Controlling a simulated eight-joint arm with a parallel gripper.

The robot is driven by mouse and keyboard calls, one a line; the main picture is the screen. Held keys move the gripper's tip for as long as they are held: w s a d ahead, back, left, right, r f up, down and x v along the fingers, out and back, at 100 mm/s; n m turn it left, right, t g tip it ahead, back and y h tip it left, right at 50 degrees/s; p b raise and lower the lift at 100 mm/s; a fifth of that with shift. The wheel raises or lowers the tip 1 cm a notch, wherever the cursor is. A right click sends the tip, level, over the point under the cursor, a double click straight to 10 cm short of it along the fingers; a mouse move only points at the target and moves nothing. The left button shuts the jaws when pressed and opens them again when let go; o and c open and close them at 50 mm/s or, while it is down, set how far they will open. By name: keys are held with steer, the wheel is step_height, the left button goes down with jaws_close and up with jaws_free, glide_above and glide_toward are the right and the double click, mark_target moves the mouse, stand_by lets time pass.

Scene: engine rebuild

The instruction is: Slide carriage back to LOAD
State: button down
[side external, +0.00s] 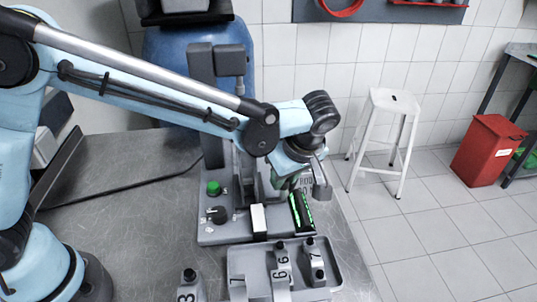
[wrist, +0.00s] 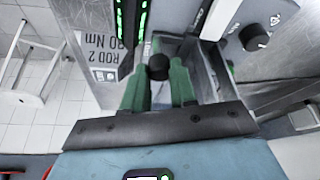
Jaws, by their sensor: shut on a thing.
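My gripper (side external: 284,182) is low over the right side of the grey fixture (side external: 213,234), at the end of my light blue arm. In the wrist view its two green fingers (wrist: 158,72) are shut on a round black knob (wrist: 158,66), with one finger on each side. The knob appears to be the carriage's handle. The carriage body is mostly hidden behind my fingers and wrist, and I cannot tell its position along the slide. A label reading "ROD 2" and a torque in Nm (wrist: 103,50) is beside the fingers.
The fixture has a green button (side external: 214,188), a black dial (side external: 216,214), a white block (side external: 258,219) and a green-lit display (side external: 301,212). A grey tray (side external: 335,270) with several numbered parts stands in front. Another numbered part (side external: 188,287) stands left of the tray.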

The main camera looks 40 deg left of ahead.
steer(key=shift+s+d, duration=0.3)
steer(key=shift+s, duration=0.05)
steer(key=shift+s+d, duration=0.15)
steer(key=c, duration=0.9)
jaws_free()
steer(key=shift+r, duration=0.1)
steer(key=v, duration=1.2)
